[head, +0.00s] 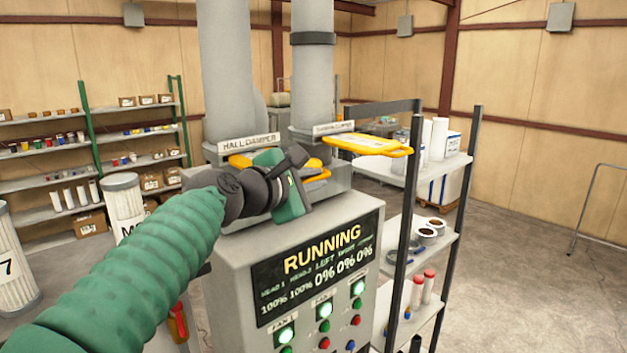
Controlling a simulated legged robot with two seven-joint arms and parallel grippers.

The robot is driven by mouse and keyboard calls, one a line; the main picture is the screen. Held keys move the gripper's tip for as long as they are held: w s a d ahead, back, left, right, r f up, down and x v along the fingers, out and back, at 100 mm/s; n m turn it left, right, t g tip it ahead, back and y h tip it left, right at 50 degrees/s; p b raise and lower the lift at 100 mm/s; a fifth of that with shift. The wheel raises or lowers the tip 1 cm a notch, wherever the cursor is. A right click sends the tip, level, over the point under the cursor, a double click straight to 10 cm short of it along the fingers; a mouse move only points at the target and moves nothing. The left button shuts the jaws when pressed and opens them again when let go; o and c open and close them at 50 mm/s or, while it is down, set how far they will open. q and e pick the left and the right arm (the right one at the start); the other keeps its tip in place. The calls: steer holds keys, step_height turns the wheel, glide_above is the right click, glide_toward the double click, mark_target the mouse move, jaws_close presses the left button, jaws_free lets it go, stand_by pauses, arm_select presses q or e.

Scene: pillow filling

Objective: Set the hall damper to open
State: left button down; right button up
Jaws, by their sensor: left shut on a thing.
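The hall damper is marked by a white HALL DAMPER label (248,143) at the base of the left grey duct (228,75). Its yellow handle (240,160) shows on both sides of my left gripper, which covers its middle. My left gripper (300,170) is at this handle, above the control cabinet, and is shut on it. The fingertips are partly hidden by the gripper's own body. How far the handle is turned is hard to tell. My right gripper is not in view.
A second yellow damper handle (368,146) sticks out to the right, close by. The control cabinet's screen (318,270) reads RUNNING, above lit buttons. A shelf rack (440,250) with rolls and bottles stands right of the cabinet. Open floor (540,270) lies farther right.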

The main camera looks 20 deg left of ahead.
arm_select(q)
steer(key=shift+a+f, duration=0.1)
steer(key=shift+f, duration=0.2)
